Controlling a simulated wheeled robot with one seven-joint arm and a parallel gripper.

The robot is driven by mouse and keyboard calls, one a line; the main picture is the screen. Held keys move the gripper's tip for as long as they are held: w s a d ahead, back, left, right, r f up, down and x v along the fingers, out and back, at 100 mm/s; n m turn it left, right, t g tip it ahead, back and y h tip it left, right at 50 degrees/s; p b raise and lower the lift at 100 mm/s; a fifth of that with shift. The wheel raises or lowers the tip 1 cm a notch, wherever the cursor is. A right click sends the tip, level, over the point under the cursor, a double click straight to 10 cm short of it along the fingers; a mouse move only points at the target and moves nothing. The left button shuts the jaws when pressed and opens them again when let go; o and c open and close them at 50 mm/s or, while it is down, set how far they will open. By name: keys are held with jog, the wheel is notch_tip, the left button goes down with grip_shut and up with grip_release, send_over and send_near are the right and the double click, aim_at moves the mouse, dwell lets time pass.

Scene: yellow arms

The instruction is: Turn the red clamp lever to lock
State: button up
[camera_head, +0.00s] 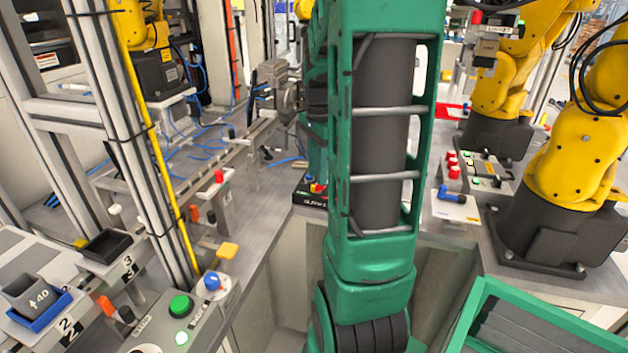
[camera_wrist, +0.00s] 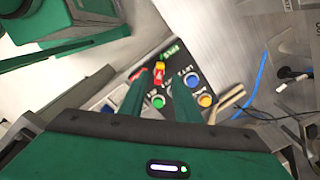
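In the wrist view, a small red part (camera_wrist: 138,76), possibly the red clamp lever, shows beside the left fingertip. A yellow piece (camera_wrist: 160,69) with some red on it lies beside it, at a dark panel. My gripper (camera_wrist: 158,80) points at this panel with its two green fingers apart and nothing clearly held between them. I cannot tell whether a finger touches the red part. In the head view, small red and yellow parts (camera_head: 317,187) show on a black plate left of my green arm.
The panel carries a blue button (camera_wrist: 191,80), an orange button (camera_wrist: 205,100) and a green button (camera_wrist: 159,102) close to the fingers. Blue cable (camera_wrist: 262,72) runs at the right. Another red-topped lever (camera_head: 219,176) stands at the left bench. Yellow robot arms (camera_head: 580,150) stand at the right.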

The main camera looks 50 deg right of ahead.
aim_at(318, 188)
jog(key=shift+f, duration=1.55)
grip_shut()
